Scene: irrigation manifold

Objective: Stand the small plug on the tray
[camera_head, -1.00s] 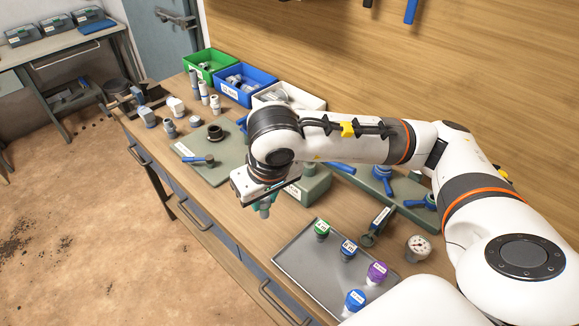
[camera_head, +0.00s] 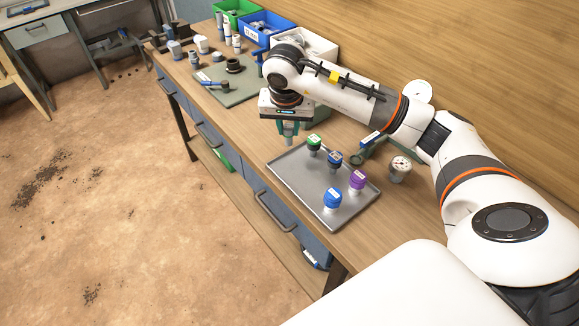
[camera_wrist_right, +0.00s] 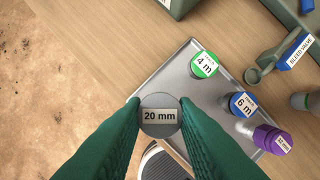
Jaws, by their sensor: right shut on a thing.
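My right gripper (camera_head: 288,133) points down just beyond the tray's far left corner. In the right wrist view its green fingers (camera_wrist_right: 160,120) are shut on a round grey plug with a "20 mm" label (camera_wrist_right: 160,115). In the head view the plug is mostly hidden by the fingers. The grey metal tray (camera_head: 297,182) lies on the bench; its rim and bare surface also show in the right wrist view (camera_wrist_right: 180,78). The plug appears above the tray's edge in the wrist view; its height is unclear. My left gripper is not in view.
The tray's left side is bare.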

